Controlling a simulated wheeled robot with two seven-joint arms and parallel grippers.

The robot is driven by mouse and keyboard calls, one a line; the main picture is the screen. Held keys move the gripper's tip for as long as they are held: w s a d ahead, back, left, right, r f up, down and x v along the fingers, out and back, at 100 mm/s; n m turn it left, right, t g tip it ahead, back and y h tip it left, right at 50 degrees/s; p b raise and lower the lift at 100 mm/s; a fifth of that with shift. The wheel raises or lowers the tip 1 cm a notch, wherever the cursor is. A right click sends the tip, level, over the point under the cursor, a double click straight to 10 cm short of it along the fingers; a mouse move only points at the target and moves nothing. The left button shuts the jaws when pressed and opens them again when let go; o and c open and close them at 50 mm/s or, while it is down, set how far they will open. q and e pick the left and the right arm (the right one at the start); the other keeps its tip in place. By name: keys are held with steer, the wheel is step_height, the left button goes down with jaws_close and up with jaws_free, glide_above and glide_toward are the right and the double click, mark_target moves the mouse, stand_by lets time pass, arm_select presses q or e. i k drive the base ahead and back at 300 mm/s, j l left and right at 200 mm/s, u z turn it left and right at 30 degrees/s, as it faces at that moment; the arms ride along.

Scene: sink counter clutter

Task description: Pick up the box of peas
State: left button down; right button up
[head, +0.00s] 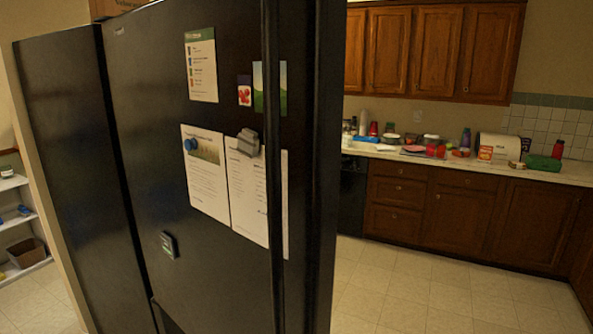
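No box of peas can be made out for sure; the things on the far counter are too small to read. A green item (543,163) lies toward the right end of that counter. A small red and yellow box (485,153) stands to its left, and a small brown and green item (516,164) lies between them. Neither of my grippers is in view.
A tall black fridge (150,130) with papers and magnets fills the left and middle, close by. The cluttered counter (575,176) runs along the back right above wooden cabinets (460,215). The tiled floor (430,300) before it is clear. White shelves (22,220) stand far left.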

mark_target(347, 141)
steer(key=z, duration=1.4)
steer(key=i+l, duration=0.2)
steer(key=i, duration=0.25)
steer(key=i+l, duration=0.2)
steer(key=i, duration=0.25)
steer(key=i+l+u, duration=0.1)
steer(key=i, duration=0.35)
steer(key=i+j+u, duration=0.4)
steer(key=i, duration=0.2)
steer(key=i+u, duration=0.35)
steer(key=i, duration=0.25)
steer(key=i+l+u, duration=0.15)
steer(key=i+u, duration=0.25)
steer(key=i, duration=0.25)
steer(key=i+l, duration=0.1)
steer(key=i, duration=0.5)
steer(key=i+l, duration=0.1)
steer(key=i, duration=0.45)
steer(key=i+l, duration=0.1)
steer(key=i, duration=0.5)
steer(key=i+j+u, duration=0.25)
steer(key=i, duration=0.9)
steer(key=i+u, duration=0.25)
steer(key=i, duration=0.85)
steer(key=i+j+z, duration=0.15)
steer(key=i+z, duration=0.15)
steer(key=i, duration=0.45)
